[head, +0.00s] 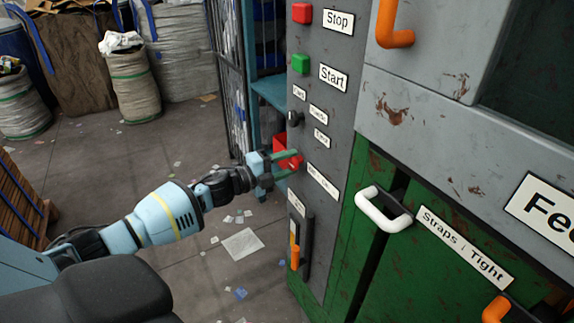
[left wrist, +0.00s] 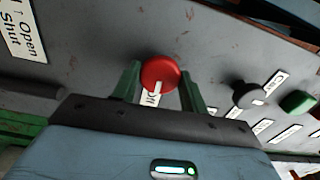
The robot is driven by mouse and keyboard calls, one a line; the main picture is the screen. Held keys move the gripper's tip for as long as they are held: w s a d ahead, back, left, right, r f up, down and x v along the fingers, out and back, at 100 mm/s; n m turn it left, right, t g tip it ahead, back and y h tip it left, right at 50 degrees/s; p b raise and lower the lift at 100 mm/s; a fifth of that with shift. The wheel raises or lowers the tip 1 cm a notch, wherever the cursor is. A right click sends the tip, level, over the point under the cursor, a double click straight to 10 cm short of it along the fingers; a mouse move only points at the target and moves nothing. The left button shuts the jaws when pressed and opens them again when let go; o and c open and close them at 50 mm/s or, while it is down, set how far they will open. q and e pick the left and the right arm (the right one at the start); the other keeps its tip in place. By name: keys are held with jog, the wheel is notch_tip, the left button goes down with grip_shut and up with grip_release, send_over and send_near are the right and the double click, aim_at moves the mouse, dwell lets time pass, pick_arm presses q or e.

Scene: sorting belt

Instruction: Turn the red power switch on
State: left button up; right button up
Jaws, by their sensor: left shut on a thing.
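The red power switch (head: 296,162) is a round red knob on the grey control panel (head: 345,120), beside a white label (head: 322,182). In the left wrist view the red knob (left wrist: 160,70) has a white mark at its rim, and part of an "Off" label shows beside it. My left gripper (head: 292,164) reaches the panel from the left. Its two green fingers stand on either side of the knob, shut on it. In the left wrist view the gripper (left wrist: 161,86) partly hides the label. My right gripper is not in view.
Above the switch are a black selector knob (head: 295,118), a green Start button (head: 301,64) and a red Stop button (head: 302,13). An orange-handled lever (head: 295,256) sits below. A white door handle (head: 384,212) juts out at right. Floor at left is mostly open.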

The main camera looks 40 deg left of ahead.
pick_arm(q)
jog(key=shift+m, duration=0.3)
jog(key=o, duration=1)
jog(key=shift+s, duration=0.15)
jog(key=v, duration=0.7)
jog(key=shift+s+a, duration=0.15)
jog(key=shift+s, duration=0.15)
